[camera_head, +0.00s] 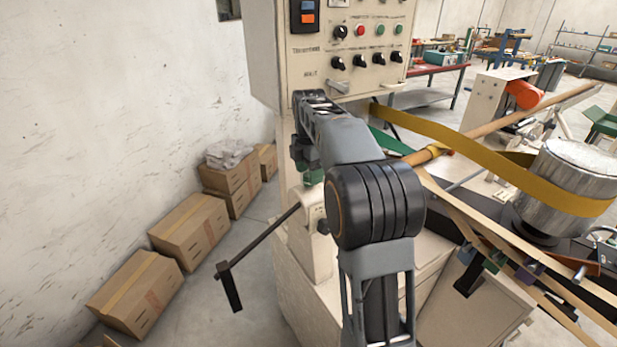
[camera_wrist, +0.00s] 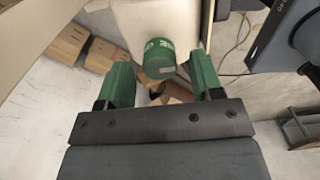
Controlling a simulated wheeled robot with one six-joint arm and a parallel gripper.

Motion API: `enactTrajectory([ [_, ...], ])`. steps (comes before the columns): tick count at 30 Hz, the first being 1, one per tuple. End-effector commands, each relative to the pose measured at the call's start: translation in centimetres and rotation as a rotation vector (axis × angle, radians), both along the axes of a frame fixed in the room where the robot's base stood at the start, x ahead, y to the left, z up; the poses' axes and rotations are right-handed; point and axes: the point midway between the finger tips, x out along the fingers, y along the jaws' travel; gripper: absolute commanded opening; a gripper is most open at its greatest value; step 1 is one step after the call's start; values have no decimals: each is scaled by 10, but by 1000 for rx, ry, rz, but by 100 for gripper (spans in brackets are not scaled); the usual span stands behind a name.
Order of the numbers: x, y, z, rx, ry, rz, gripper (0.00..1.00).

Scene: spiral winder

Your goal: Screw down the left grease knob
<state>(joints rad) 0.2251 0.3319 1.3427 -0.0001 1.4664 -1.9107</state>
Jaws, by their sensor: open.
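In the wrist view, a green round grease knob (camera_wrist: 159,58) with pale markings on its side sits against the cream machine body. My gripper (camera_wrist: 160,66) has two green fingers, open, one on each side of the knob. Gaps show between the knob and both fingers, so it is not gripped. I cannot tell the exact depth between fingertips and knob. In the head view my arm hides most of this spot. A small green patch shows below my wrist beside the machine; I cannot tell if it is the knob or a finger.
The cream control cabinet (camera_head: 335,48) stands behind my arm. A dark crank handle (camera_head: 257,243) sticks out left of the machine. Cardboard boxes (camera_head: 190,229) line the wall at left, with clear floor between. A yellow belt (camera_head: 480,152) runs to a metal drum (camera_head: 568,178) at right.

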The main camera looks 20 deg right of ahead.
Motion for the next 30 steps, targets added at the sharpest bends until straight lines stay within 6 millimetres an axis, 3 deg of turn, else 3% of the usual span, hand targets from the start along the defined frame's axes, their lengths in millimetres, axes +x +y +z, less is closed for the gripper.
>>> enactTrajectory([
  [6, 0, 0, -15, 0, 1, 0, 60],
  [17, 0, 0, -17, 0, 0, -1, 59],
  [30, 0, 0, -17, 0, 1, -1, 17],
])
